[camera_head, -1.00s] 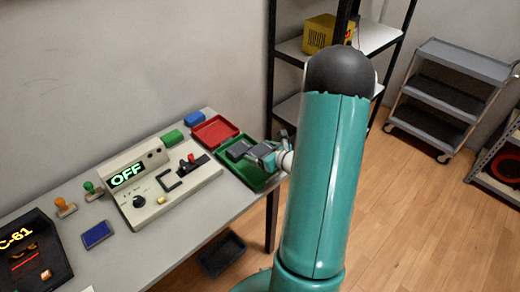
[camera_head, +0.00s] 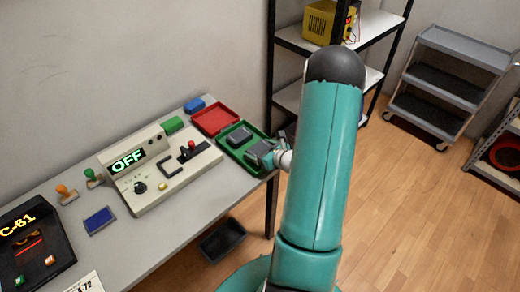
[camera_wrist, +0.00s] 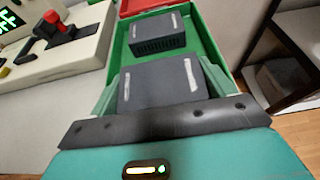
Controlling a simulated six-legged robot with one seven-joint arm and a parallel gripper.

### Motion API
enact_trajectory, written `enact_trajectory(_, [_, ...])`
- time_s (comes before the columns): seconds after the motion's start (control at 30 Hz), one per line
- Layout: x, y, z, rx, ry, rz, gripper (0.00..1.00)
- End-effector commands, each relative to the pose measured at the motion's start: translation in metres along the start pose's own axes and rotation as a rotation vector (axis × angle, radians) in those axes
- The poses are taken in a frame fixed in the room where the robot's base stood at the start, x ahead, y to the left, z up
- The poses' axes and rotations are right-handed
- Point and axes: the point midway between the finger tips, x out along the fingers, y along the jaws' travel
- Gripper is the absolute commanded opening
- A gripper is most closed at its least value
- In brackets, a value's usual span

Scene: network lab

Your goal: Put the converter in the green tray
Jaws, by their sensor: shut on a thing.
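My gripper (camera_head: 270,153) is shut on a dark grey box with a pale label, which I take to be the converter (camera_wrist: 160,84). It lies between the two teal fingers in the wrist view, and its dark top shows in the head view (camera_head: 259,149). The green tray (camera_head: 236,158) is at the right end of the table. The held converter is at the near end of this tray; I cannot tell whether it touches the floor. A second, similar dark box (camera_wrist: 158,36) sits in the tray's far half, also visible in the head view (camera_head: 239,136).
A red tray (camera_head: 213,118) adjoins the green tray's far end. A beige control panel (camera_head: 160,172) reading OFF, with a red-knobbed lever (camera_wrist: 52,22), stands left. Green (camera_head: 172,124) and blue (camera_head: 194,104) blocks lie behind. A shelf rack (camera_head: 366,30) stands right of the table.

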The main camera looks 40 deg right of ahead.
Motion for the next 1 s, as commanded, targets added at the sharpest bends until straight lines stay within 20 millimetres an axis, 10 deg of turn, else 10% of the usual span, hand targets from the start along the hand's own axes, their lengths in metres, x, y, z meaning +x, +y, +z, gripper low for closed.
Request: enact_trajectory(1.0, [0.006, 0.001, -0.018, 0.000, 0.006, 0.000, 0.47])
